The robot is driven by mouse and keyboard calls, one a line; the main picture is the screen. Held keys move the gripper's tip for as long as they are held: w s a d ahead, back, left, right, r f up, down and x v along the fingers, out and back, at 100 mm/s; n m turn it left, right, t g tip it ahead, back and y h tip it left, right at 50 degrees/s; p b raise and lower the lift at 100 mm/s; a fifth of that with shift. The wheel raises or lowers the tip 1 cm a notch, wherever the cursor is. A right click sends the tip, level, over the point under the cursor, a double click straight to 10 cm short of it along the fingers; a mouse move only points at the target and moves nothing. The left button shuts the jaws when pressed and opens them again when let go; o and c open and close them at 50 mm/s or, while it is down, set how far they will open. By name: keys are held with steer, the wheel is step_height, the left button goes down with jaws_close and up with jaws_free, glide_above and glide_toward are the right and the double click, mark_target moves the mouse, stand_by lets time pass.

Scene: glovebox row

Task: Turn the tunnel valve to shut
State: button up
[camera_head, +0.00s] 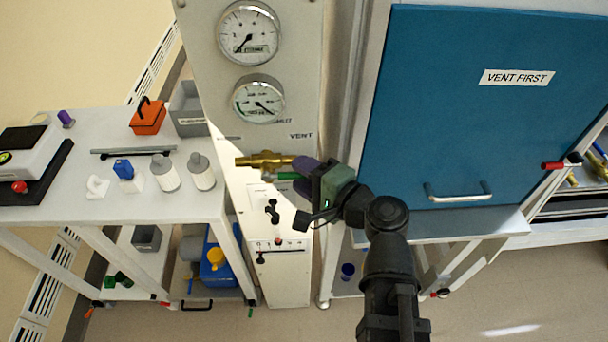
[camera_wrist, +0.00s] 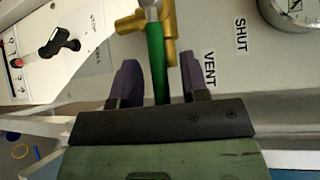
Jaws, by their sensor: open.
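The tunnel valve has a brass body (camera_head: 262,160) on the grey panel, with a green lever (camera_head: 289,176) pointing right toward my gripper. In the wrist view, the brass body (camera_wrist: 172,22) is at the top and the green lever (camera_wrist: 156,62) runs down from it. My gripper (camera_wrist: 159,74) is open, with one purple finger on each side of the lever and visible gaps between. My gripper also shows in the head view (camera_head: 307,172), partly hiding the lever's end. The VENT label (camera_wrist: 210,69) and SHUT label (camera_wrist: 241,37) are right of the lever in the wrist view.
Two gauges (camera_head: 248,34) sit above the valve. A black knob (camera_head: 272,211) and a switch plate (camera_head: 283,244) are below it. A blue door marked VENT FIRST (camera_head: 470,120) stands to the right. A white bench (camera_head: 110,210) with bottles and tools is at the left.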

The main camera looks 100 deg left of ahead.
steer(key=shift+c, duration=0.4)
jaws_close()
steer(key=shift+r+p, duration=0.15)
steer(key=shift+p, duration=0.15)
